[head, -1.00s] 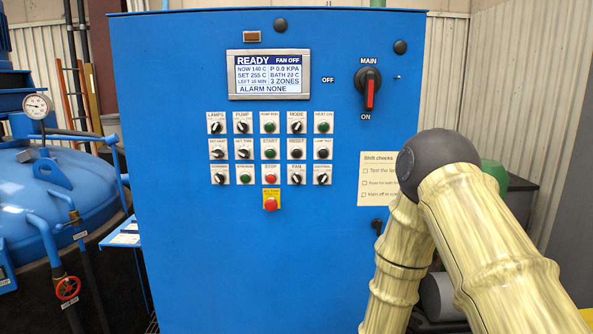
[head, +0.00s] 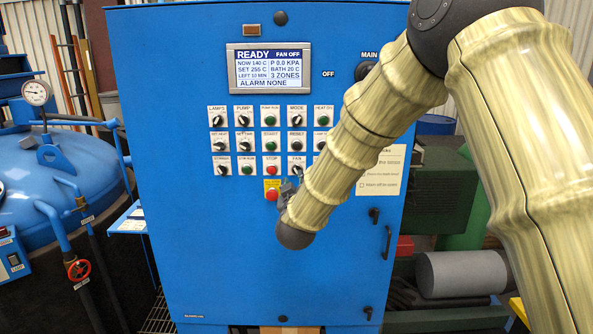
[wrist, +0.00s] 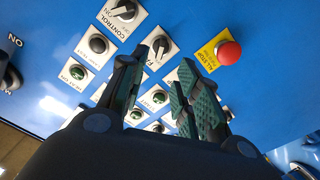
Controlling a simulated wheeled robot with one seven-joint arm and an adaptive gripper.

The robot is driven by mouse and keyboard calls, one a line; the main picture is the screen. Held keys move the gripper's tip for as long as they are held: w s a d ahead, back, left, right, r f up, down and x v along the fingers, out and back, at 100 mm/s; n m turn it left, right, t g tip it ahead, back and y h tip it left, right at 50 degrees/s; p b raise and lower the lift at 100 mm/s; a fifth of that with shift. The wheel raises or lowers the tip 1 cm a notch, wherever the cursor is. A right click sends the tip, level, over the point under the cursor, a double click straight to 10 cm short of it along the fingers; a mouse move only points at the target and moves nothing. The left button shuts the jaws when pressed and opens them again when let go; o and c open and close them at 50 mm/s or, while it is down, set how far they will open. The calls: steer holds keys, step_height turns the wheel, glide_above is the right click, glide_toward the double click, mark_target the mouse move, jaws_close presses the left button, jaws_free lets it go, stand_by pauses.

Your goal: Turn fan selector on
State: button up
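The fan selector (head: 297,171) is a black rotary knob on a white plate in the bottom button row of the blue cabinet. The display (head: 269,68) reads READY and FAN OFF. My gripper (head: 291,185) is in front of the panel, just below the fan selector and partly hidden by my arm. In the wrist view my gripper (wrist: 162,62) is open, its two dark green-padded fingers apart. The fan selector (wrist: 160,46) shows between and slightly beyond the fingertips, its plate partly covered. I cannot tell whether the fingers touch it.
The red stop button on a yellow plate (wrist: 229,52) is close to the right finger; it also shows in the head view (head: 271,195). Other selectors and push buttons crowd around. The main switch (head: 365,70) is partly behind my arm. A blue furnace lid (head: 60,190) stands left.

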steer(key=w+p, duration=0.3)
steer(key=w, duration=0.6)
steer(key=shift+w+p, duration=0.2)
steer(key=shift+p, duration=0.2)
steer(key=shift+c, duration=0.2)
jaws_close()
